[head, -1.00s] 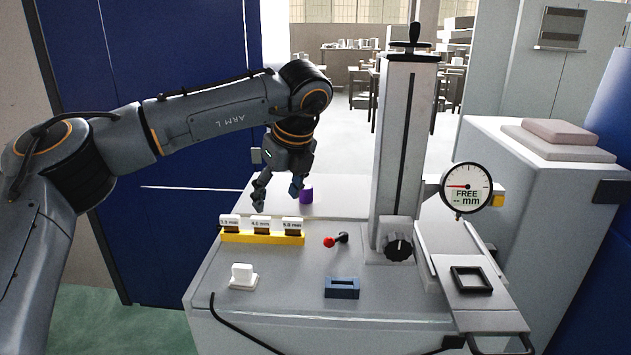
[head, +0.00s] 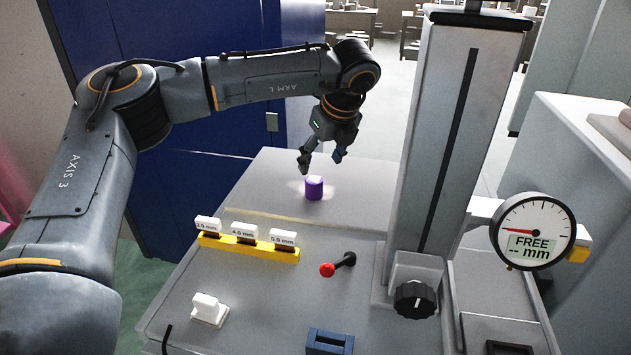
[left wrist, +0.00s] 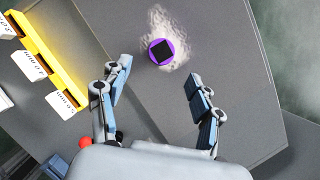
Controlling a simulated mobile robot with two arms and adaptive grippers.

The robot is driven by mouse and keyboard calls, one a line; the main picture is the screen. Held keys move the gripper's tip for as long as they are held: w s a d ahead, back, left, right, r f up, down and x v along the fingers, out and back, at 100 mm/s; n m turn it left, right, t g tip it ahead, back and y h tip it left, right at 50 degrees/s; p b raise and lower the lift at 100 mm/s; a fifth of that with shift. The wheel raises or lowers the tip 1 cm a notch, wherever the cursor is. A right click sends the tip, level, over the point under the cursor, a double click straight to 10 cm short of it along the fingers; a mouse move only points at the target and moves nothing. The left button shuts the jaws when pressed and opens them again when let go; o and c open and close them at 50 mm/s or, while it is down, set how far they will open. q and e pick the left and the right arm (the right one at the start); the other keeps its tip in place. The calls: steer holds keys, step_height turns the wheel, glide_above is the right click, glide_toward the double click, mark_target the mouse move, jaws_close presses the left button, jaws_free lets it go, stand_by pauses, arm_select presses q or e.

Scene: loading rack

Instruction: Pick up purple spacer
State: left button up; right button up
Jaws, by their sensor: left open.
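The purple spacer (head: 314,188) is a small upright cylinder on the back part of the grey bench top. In the left wrist view the spacer (left wrist: 161,51) shows from above as a purple ring with a dark square in its middle, on a pale blotchy patch. My left gripper (head: 322,165) is open and empty, just above the spacer in the head view. In the left wrist view its two fingers (left wrist: 156,95) are spread, and the spacer lies beyond their tips, between their lines. My right gripper is not in view.
A yellow rack (head: 247,247) with labelled white-topped blocks stands left of centre. A red-knobbed lever (head: 328,269), a white block (head: 208,308) and a blue slotted block (head: 329,342) are nearer. A tall gauge column (head: 447,140) and a dial (head: 533,232) rise at right.

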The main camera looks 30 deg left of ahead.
mark_target(314, 179)
arm_select(q)
steer(key=p+x, duration=0.1)
steer(key=x, duration=0.2)
steer(key=shift+w+a+f, duration=0.1)
steer(key=shift+w+f, duration=0.1)
steer(key=shift+w, duration=0.05)
steer(key=p+x, duration=0.2)
steer(key=x, duration=0.2)
steer(key=shift+a+f+p, duration=0.1)
steer(key=shift+a+p, duration=0.15)
steer(key=shift+p, duration=0.1)
steer(key=shift+w+f, duration=0.1)
steer(key=shift+f, duration=0.15)
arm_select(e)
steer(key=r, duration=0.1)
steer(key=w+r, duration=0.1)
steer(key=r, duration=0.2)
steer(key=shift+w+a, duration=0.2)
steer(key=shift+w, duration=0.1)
arm_select(q)
jaws_close()
